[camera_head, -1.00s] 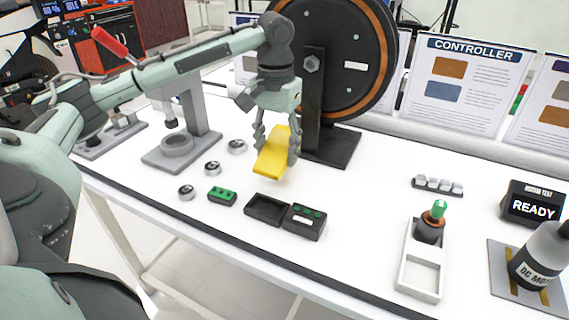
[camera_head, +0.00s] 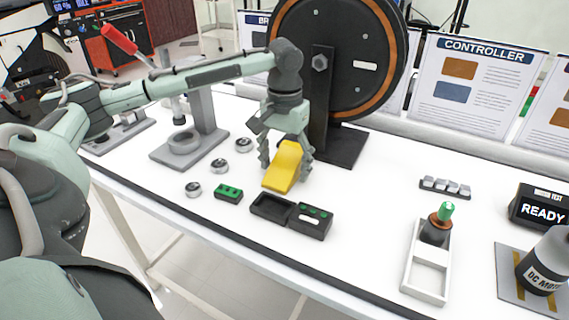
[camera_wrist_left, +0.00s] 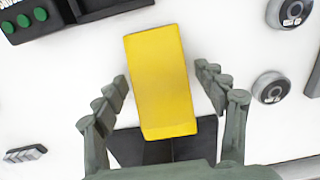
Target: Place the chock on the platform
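The yellow chock (camera_head: 283,168) stands in the middle of the table in the head view, its sloped face towards the front. It also shows in the left wrist view (camera_wrist_left: 162,80). My left gripper (camera_head: 285,152) is above it, pointing down, with one finger on either side. The wrist view shows gaps between the chock and both fingers, so the gripper looks open around it. The black base plate of the wheel stand (camera_head: 348,152) may be the platform; it lies behind and right of the chock. Whether the chock touches it is unclear. My right gripper is not in view.
A large black wheel (camera_head: 352,70) rises behind the gripper. A grey press stand (camera_head: 205,120) is at the left. Round metal parts, a green block (camera_head: 228,193) and an open black case (camera_head: 271,206) lie in front.

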